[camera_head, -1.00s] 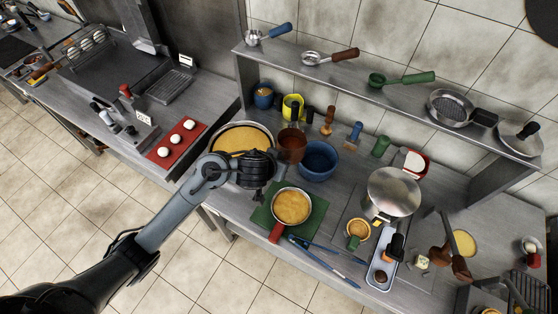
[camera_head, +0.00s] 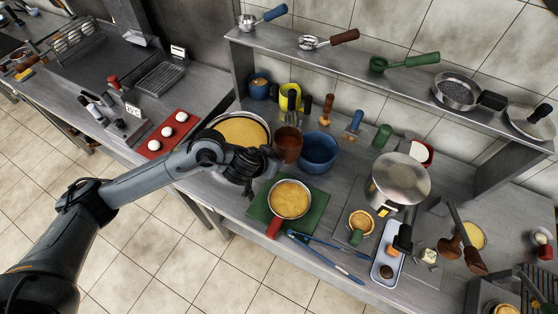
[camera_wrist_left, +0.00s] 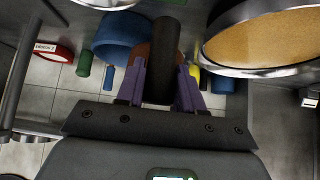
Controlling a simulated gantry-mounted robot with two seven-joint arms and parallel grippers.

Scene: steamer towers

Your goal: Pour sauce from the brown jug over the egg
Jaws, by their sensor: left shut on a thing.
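The brown jug (camera_head: 287,147) stands on the counter, just left of a blue bowl (camera_head: 319,152). My left gripper (camera_head: 268,162) is at the jug's near side. In the left wrist view, its purple fingers (camera_wrist_left: 160,75) are shut on a dark cylindrical handle (camera_wrist_left: 163,45), with the brown jug partly hidden behind it. The jug looks upright and its contents are hard to see. Which thing is the egg is unclear: white rounded pieces lie on a red tray (camera_head: 152,154), and a dark round piece (camera_head: 386,271) lies in a pale tray. My right gripper is not in view.
A large pan (camera_head: 268,127) with yellow-brown contents is left of the jug. A smaller red-handled pan (camera_head: 290,215) stands on a green board (camera_head: 260,211) in front. Blue tongs (camera_head: 325,254) lie near the edge. A shelf (camera_head: 340,60) overhangs the back.

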